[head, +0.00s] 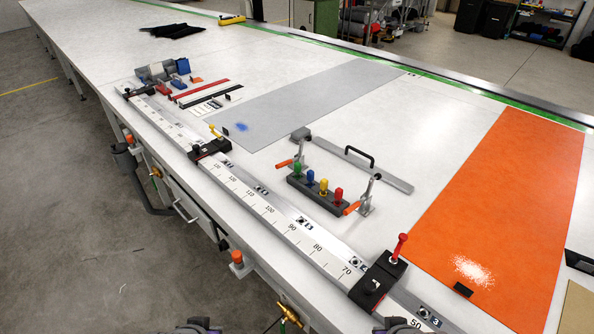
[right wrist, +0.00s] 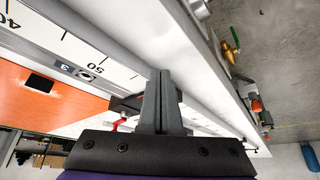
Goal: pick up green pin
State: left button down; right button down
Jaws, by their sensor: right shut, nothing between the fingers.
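The green pin (head: 297,170) stands upright at the left end of a dark block (head: 312,196) on the white table. Blue (head: 310,178), yellow (head: 323,187) and red (head: 338,195) pins stand in the same block to its right. My left gripper (head: 199,324) shows only as a dark tip at the bottom edge of the head view, far from the pins; its jaws cannot be made out. My right gripper (right wrist: 161,78) is shut and empty in the right wrist view, near the ruler rail. The green pin is not visible in the right wrist view.
Orange-handled clamps (head: 366,195) stand at both ends of the block. A long ruler rail (head: 250,196) with a black stop and red knob (head: 400,245) runs along the table's near edge. A grey bar with a black handle (head: 358,155) lies behind. An orange sheet (head: 505,210) lies right.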

aim_at(297, 165)
jog(key=z, duration=2.25)
jog(key=u, duration=2.25)
jog(key=i+j+z, duration=0.1)
jog(key=j, duration=0.25)
jog(key=i+j, duration=0.25)
jog(key=i+j+z, duration=0.15)
jog(key=j, duration=0.25)
jog(key=i+j, duration=0.2)
jog(key=j, duration=0.2)
jog(key=i+j+z, duration=0.2)
jog(key=i+j, duration=0.4)
jog(key=i, duration=0.1)
